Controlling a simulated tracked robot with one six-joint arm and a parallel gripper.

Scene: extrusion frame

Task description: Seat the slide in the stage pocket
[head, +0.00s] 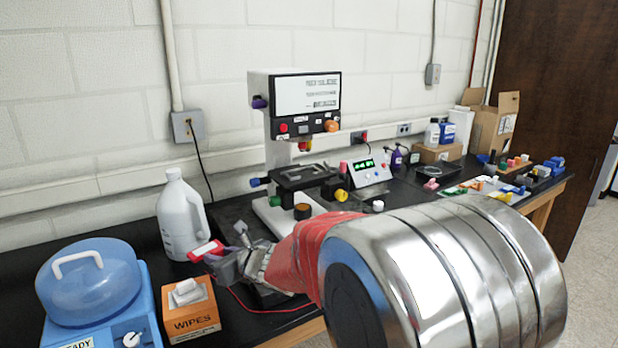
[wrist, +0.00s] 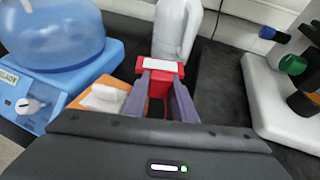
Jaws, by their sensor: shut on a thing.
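The slide, a red piece with a white label, shows at the tip of my gripper in the head view (head: 205,250) and in the wrist view (wrist: 165,67). My gripper (head: 218,258) is shut on it, a purple-grey finger on each side (wrist: 161,85). It holds the slide in the air between the white jug and the wipes box, left of the microscope. The black stage (head: 303,177) is on the white microscope in the head view, well to the right of the slide. Its pocket is too small to make out.
A white jug (head: 183,215), an orange wipes box (head: 187,309) and a blue domed machine (head: 90,283) stand close to my gripper. The microscope's white base (wrist: 268,105) is at right in the wrist view. A display box (head: 365,173) stands right of the stage.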

